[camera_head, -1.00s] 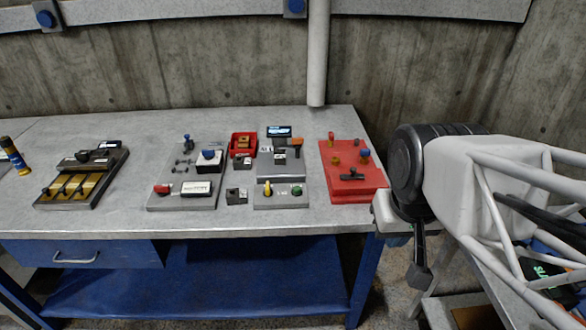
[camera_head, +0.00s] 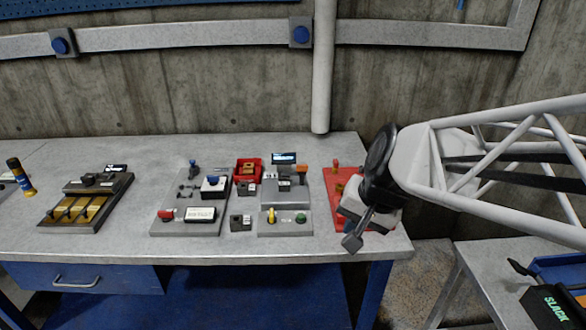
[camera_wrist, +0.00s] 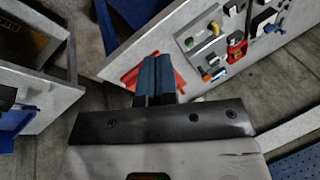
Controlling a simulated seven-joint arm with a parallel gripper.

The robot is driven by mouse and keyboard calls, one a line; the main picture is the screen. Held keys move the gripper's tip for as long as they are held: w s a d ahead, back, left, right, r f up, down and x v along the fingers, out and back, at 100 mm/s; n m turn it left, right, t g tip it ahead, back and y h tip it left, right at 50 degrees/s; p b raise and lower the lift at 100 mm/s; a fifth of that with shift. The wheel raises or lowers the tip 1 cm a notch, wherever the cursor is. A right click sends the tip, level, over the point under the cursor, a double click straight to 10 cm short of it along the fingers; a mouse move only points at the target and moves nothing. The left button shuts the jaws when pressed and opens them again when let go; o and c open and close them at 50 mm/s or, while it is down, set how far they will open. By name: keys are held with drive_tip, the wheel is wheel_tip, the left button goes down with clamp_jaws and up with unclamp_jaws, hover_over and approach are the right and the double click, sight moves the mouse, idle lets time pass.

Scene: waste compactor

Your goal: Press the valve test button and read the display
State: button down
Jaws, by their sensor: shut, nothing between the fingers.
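My gripper (camera_head: 353,243) is shut and empty, over the right end of the workbench in front of the red panel. In the wrist view its shut blue fingers (camera_wrist: 154,76) cover part of that panel. A grey test unit (camera_head: 285,228) stands left of the gripper, clear of it. Its front face bears a green button (camera_head: 301,218) and a yellow handle (camera_head: 271,215). A small lit display (camera_head: 284,158) stands at its back; its text is too small to read. I cannot tell which control is the valve test button.
The red panel (camera_head: 340,219) is partly hidden by my arm. Left of the test unit are a red bin (camera_head: 248,163), small dark blocks and a grey board (camera_head: 188,228). A dark-and-gold unit (camera_head: 101,216) lies farther left. A white pipe (camera_head: 323,85) rises behind the bench.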

drive_tip(key=w+a+f+m+t+y, duration=0.1)
drive_tip(key=w+a+f+m+y, duration=0.2)
drive_tip(key=w, duration=0.5)
drive_tip(key=w+a+f+m+t, duration=0.1)
drive_tip(key=w+a+m, duration=0.3)
drive_tip(key=w, duration=0.5)
drive_tip(key=m+t, duration=0.2)
drive_tip(key=m, duration=0.6)
hover_over(300, 216)
wheel_tip(300, 216, down, 6)
drive_tip(key=shift+r, duration=0.1)
drive_tip(key=shift+n, duration=0.3)
drive_tip(key=shift+f, duration=4.45)
drive_tip(key=shift+f, duration=0.9)
drive_tip(key=shift+r, duration=0.2)
drive_tip(key=shift+s+r, duration=0.1)
drive_tip(key=shift+r, duration=0.6)
